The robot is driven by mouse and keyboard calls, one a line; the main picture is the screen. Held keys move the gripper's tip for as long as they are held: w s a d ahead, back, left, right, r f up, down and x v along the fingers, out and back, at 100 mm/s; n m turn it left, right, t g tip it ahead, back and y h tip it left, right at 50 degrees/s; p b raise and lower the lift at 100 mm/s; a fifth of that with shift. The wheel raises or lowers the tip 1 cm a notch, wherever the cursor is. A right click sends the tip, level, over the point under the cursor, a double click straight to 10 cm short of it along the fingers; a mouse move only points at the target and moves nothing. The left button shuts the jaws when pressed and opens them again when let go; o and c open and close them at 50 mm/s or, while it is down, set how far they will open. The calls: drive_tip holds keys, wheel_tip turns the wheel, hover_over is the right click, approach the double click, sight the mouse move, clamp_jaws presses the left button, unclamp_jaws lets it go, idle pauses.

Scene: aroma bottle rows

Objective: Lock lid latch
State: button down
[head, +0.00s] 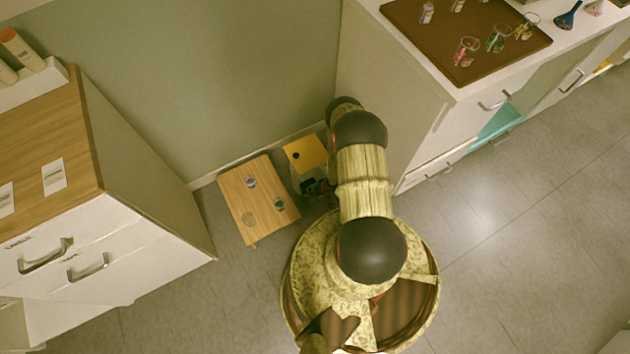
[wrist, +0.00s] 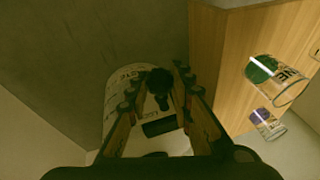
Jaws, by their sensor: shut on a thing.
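A bin with a yellow lid (head: 305,153) stands on the floor against the wall, beside a low wooden table. The lid has a small dark spot. Below it is the bin's pale body (head: 300,178), partly covered by my gripper (head: 318,188). In the wrist view, a pale rounded body with dark lettering (wrist: 122,80) lies beyond my gripper (wrist: 157,90). The fingers are closed in around a small dark knob-like part (wrist: 159,79), which seems to be the latch. A dark bar (wrist: 160,127) shows below it. The dim picture hides the exact finger contact.
The low wooden table (head: 240,200) close on the left holds a purple-marked glass (head: 251,182) and a green one (head: 279,204). Open floor lies at lower right.

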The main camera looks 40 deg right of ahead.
drive_tip(key=c, duration=1.6)
unclamp_jaws()
drive_tip(key=shift+o, duration=0.3)
drive_tip(key=v, duration=1.2)
drive_tip(key=shift+w, duration=0.1)
